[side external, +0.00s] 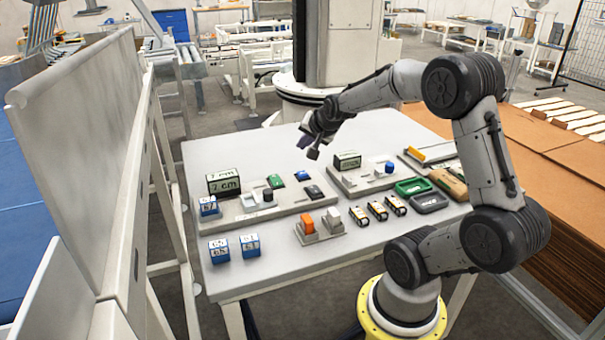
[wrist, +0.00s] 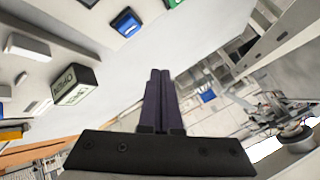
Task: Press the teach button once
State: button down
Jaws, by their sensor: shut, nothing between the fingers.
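My gripper (side external: 312,153) hangs in the air above the table, over the gap between the two grey control panels. Its two dark fingers are together and empty in the wrist view (wrist: 160,100). The left panel (side external: 240,217) carries a display box (side external: 223,184), a white block, a dark round knob (side external: 267,194), a green pad (side external: 275,181) and a black pad (side external: 313,192). The right panel (side external: 352,186) carries another display box (side external: 347,160) and a blue round knob (side external: 389,167). No label readable here tells which one is the teach button. My gripper touches none of them.
Blue-and-white cubes (side external: 219,250) stand at the table's left front. An orange and a white switch (side external: 307,224) stand at the front middle. Several small yellow-black blocks (side external: 377,210), a green tray (side external: 412,187) and a dark tray (side external: 429,202) lie to the right.

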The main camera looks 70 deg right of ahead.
aim_at(304, 175)
jog(key=shift+f, duration=3)
jog(key=shift+f, duration=0.15)
jog(key=shift+f, duration=0.25)
jog(key=shift+f, duration=0.55)
dwell(0.5)
jog(key=shift+r, duration=0.9)
jog(key=shift+r, duration=2.55)
